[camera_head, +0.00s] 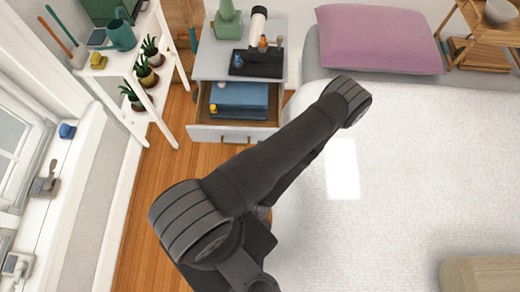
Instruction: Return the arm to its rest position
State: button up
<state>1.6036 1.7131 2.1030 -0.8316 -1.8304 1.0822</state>
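My dark grey arm (275,155) crosses the middle of the picture, from the bottom centre up to a rounded joint at the upper right, over the edge of the bed. My gripper does not show; no fingertips can be made out. I cannot tell whether it holds anything.
A grey nightstand (210,62) has its drawer (205,132) pulled open, with a blue box (240,98) inside. A black tray (243,72) with small bottles is on top. A white plant shelf (165,100) stands left. The white bed (440,170) fills the right; wood floor (150,235) is clear.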

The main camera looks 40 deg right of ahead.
dwell(0.8)
jog(key=w+a+f, duration=0.1)
jog(key=w+f, duration=0.3)
jog(key=w, duration=0.2)
jog(key=shift+w+a, duration=0.2)
jog(key=shift+a, duration=0.2)
dwell(0.5)
dwell(0.5)
jog(key=shift+s+d+r, duration=0.95)
jog(key=shift+s+r, duration=1.15)
jog(key=shift+s, duration=1.3)
jog(key=w+a+f, duration=0.3)
jog(key=w+f, duration=0.5)
jog(key=w, duration=0.3)
jog(key=shift+w, duration=0.25)
jog(key=shift+a, duration=0.1)
jog(key=shift+r, duration=0.15)
